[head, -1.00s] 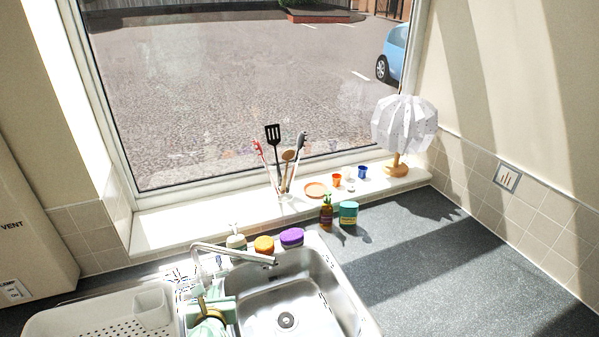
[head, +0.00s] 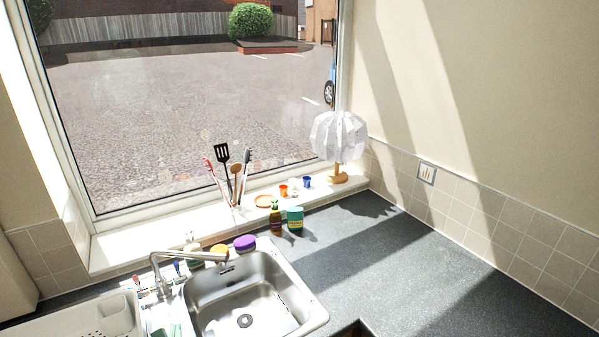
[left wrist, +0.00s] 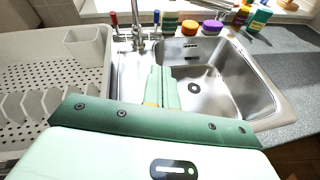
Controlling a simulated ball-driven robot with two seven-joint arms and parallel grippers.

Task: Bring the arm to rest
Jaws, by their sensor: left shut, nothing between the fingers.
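My left gripper shows in the left wrist view (left wrist: 162,90) as two pale green fingers lying side by side. They are shut with nothing between them. They point toward the steel sink, over its left side near the drainer. In the head view my left gripper (head: 168,326) is only a small pale green part at the bottom edge, left of the sink bowl. My right gripper is in neither view.
The steel sink (head: 308,316) has a tap (head: 180,254) behind it and a white dish rack (head: 75,325) at left. Sponges, bottles, utensils and a lamp (head: 338,138) stand along the window. The dark worktop (head: 400,255) at right is mostly clear.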

